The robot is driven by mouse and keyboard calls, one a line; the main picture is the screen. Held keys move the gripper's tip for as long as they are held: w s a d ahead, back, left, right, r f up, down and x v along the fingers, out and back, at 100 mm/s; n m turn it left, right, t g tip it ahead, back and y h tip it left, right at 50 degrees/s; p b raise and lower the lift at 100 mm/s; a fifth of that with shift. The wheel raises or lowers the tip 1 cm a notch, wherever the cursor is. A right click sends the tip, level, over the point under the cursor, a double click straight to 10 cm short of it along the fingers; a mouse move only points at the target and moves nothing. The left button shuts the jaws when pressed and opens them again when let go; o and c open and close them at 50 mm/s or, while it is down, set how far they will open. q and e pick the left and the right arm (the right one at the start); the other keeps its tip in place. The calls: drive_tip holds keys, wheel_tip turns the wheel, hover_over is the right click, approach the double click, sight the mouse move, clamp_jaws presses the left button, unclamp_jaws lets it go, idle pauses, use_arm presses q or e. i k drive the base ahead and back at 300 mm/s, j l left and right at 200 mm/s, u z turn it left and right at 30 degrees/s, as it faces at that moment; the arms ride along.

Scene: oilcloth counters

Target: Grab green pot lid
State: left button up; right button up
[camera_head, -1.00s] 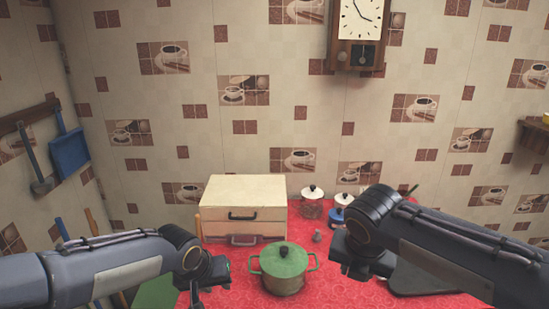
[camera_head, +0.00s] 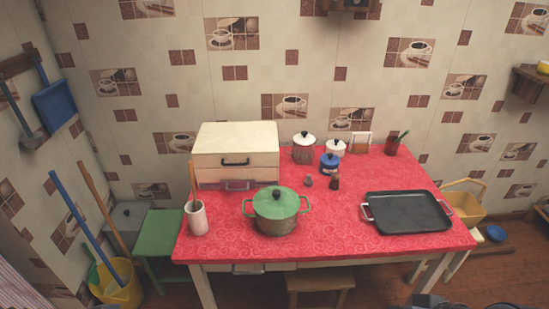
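The green pot lid (camera_head: 277,203) sits on the pot (camera_head: 277,225) and has a dark knob on top. The pot has green handles on both sides and stands near the front middle of the red-covered table (camera_head: 330,240). The lid is in full view with nothing over it. Neither of my grippers shows in the head view. Only small dark parts show at the bottom right edge, and I cannot tell what they are.
A cream drawer box (camera_head: 237,150) stands behind the pot. A white utensil holder (camera_head: 196,218) is to its left, a black tray (camera_head: 406,212) to its right. Small shakers (camera_head: 334,181) and several canisters (camera_head: 304,148) stand behind. A yellow bucket (camera_head: 118,283) is on the floor at left.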

sight(272, 201)
drive_tip(key=i+j+u, duration=0.2)
drive_tip(key=i+j, duration=0.95)
